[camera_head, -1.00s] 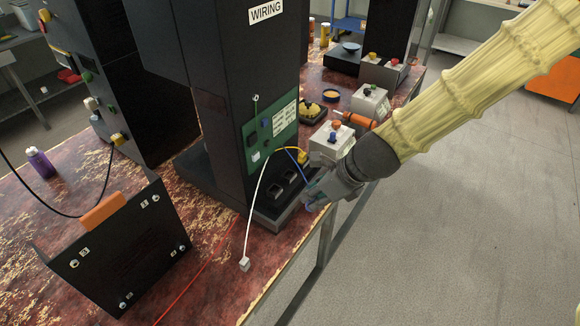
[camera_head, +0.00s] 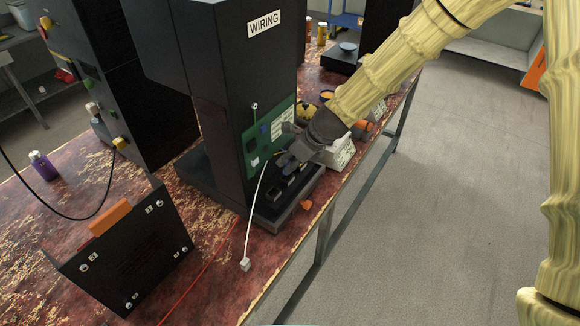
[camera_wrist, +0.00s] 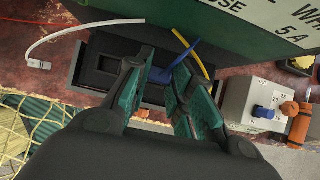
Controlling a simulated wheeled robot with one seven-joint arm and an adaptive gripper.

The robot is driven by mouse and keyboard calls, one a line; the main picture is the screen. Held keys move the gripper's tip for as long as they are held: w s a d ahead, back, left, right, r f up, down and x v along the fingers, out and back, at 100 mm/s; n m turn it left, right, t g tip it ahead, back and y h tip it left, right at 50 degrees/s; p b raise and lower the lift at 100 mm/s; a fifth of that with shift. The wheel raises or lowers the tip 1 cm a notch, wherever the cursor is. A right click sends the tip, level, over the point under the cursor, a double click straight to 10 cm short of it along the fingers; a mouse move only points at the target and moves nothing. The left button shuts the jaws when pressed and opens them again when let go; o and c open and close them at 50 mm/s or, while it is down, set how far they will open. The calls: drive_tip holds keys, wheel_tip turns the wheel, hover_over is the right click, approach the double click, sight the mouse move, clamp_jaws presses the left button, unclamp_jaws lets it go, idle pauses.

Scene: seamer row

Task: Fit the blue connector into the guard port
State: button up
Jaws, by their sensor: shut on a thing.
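My gripper (camera_head: 288,160) is shut on the blue connector (camera_wrist: 160,75), just above the dark socket block (camera_head: 262,214) at the foot of the WIRING cabinet. In the wrist view its green-padded fingers close around the connector, with the blue lead running up to the right. The block has several dark rectangular sockets; one open socket (camera_wrist: 108,65) shows left of the fingers. Which socket is the guard port cannot be read. The fingers hide the connector's lower end, so I cannot tell whether it touches a socket.
A white lead with a loose white plug (camera_head: 245,264) hangs left of the block. A green board (camera_head: 259,150) stands behind. A grey box with a blue knob (camera_wrist: 262,112) is to the right. A small orange piece (camera_head: 306,205) lies near the table edge.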

drive_tip(key=shift+f+p, duration=0.45)
drive_tip(key=shift+f, duration=1.3)
drive_tip(key=o, duration=0.9)
drive_tip(key=shift+b+v, duration=0.7)
drive_tip(key=shift+v, duration=5.3)
